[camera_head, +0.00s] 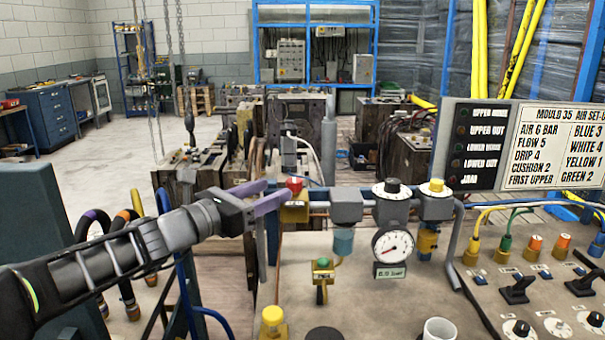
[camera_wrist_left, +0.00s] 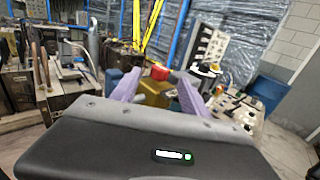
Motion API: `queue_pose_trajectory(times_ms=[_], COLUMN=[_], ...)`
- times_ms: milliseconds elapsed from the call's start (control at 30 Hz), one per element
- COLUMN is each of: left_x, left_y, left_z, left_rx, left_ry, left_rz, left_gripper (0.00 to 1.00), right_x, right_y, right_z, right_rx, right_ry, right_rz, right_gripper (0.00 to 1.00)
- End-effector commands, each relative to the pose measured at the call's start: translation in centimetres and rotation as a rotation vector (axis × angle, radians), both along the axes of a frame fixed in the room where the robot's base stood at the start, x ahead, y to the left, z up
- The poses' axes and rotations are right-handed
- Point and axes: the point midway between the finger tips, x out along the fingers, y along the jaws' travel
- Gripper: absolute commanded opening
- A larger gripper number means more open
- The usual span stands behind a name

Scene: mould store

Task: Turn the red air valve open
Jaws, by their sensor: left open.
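The red air valve (camera_head: 294,184) is a small red knob on a yellow-brown block (camera_head: 294,211) at the left end of the pipe row. My left gripper (camera_head: 279,189) reaches in from the left with its purple fingers open, tips close to the knob's left side. In the left wrist view the red knob (camera_wrist_left: 159,72) shows between and just beyond the two open fingertips (camera_wrist_left: 157,73), above the yellow block (camera_wrist_left: 152,90). I cannot tell whether a finger touches the knob. My right gripper is not in view.
A pressure gauge (camera_head: 392,246), a grey regulator body (camera_head: 346,206) and a yellow-topped unit (camera_head: 436,207) stand right of the valve. A small green-and-yellow fitting (camera_head: 322,271) and a yellow button (camera_head: 273,318) are below. A control panel with joysticks (camera_head: 516,290) is at right. Open floor lies left.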

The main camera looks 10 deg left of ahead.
Motion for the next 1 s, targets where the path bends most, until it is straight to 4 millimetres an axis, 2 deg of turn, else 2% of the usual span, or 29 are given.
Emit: queue_pose_trajectory(times_ms=[433, 567, 800, 1000], left_x=[0.5, 1.7, 5.0, 6.6], left_y=[-0.3, -1.1, -3.0, -3.9], left_z=[0.0, 0.0, 0.0, 0.0], left_rx=[0.001, 0.001, 0.001, 0.001], left_ry=[0.0, 0.0, 0.002, 0.001], left_rz=[0.0, -0.002, -0.001, 0.0], left_gripper=[0.53, 0.53, 0.53, 0.53], right_x=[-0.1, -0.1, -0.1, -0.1], right_y=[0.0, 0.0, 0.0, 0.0], right_z=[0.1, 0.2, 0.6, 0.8], right_rx=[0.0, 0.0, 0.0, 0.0], right_ry=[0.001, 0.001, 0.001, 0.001], right_rz=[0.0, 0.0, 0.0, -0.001], right_gripper=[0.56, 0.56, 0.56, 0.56])
